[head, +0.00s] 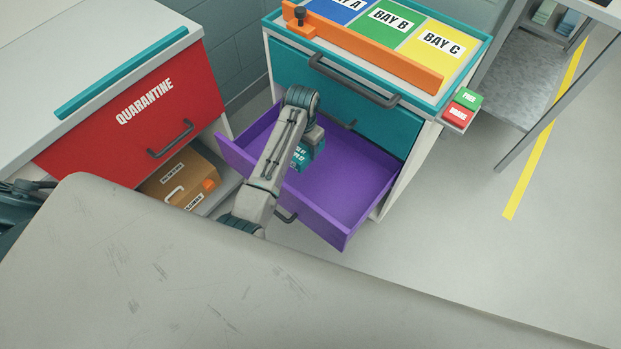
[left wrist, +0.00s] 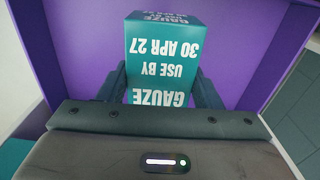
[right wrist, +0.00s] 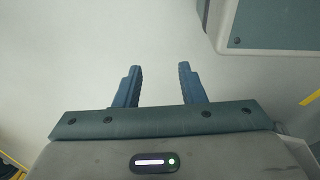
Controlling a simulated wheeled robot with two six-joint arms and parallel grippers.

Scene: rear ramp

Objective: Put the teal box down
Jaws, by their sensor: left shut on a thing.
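The teal box (left wrist: 162,55), printed "GAUZE, USE BY 30 APR 27", is between the fingers of my left gripper (left wrist: 161,82), which is shut on it. In the head view a small part of the teal box (head: 301,157) shows beside my left gripper (head: 310,148), inside the outline of the open purple drawer (head: 340,185). Purple drawer surfaces (left wrist: 70,50) surround the box in the left wrist view. I cannot tell whether the box touches the drawer floor. My right gripper (right wrist: 158,70) is open and empty above pale floor.
The teal cabinet top has BAY A, BAY B and BAY C (head: 436,42) behind an orange rail (head: 370,52). A red QUARANTINE drawer (head: 140,115) stands left, above an open shelf with a brown box (head: 180,178). The drawer's right part is clear.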

